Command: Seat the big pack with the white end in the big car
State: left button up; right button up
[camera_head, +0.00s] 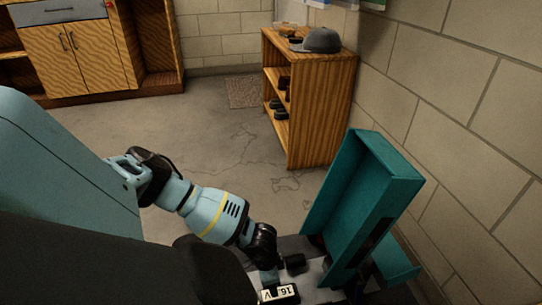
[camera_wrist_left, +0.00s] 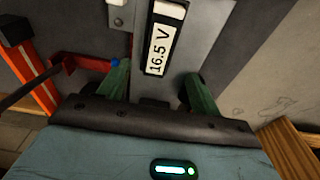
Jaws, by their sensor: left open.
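A black pack with a white "16.5 V" label (camera_wrist_left: 158,50) is in the left wrist view, with a white part at its far end (camera_wrist_left: 168,9). The labelled pack (camera_head: 280,294) also shows at the bottom edge of the head view, partly cut off. My left gripper (camera_wrist_left: 156,74) is open, its green fingers on either side of the pack's near end, apart from it. Whether they reach down to its level, I cannot tell. I cannot make out the big car in either view. My right gripper is not in view.
A teal open box-like stand (camera_head: 372,190) rises just right of my left gripper. A red and orange part (camera_wrist_left: 28,66) is at the left in the wrist view. A wooden shelf (camera_head: 318,105) with a cap stands behind, with open floor before it.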

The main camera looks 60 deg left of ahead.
pick_arm(q)
jog(key=shift+s+r+p, duration=0.2)
jog(key=shift+r+p, duration=0.1)
jog(key=shift+r, duration=0.75)
jog(key=shift+r, duration=0.1)
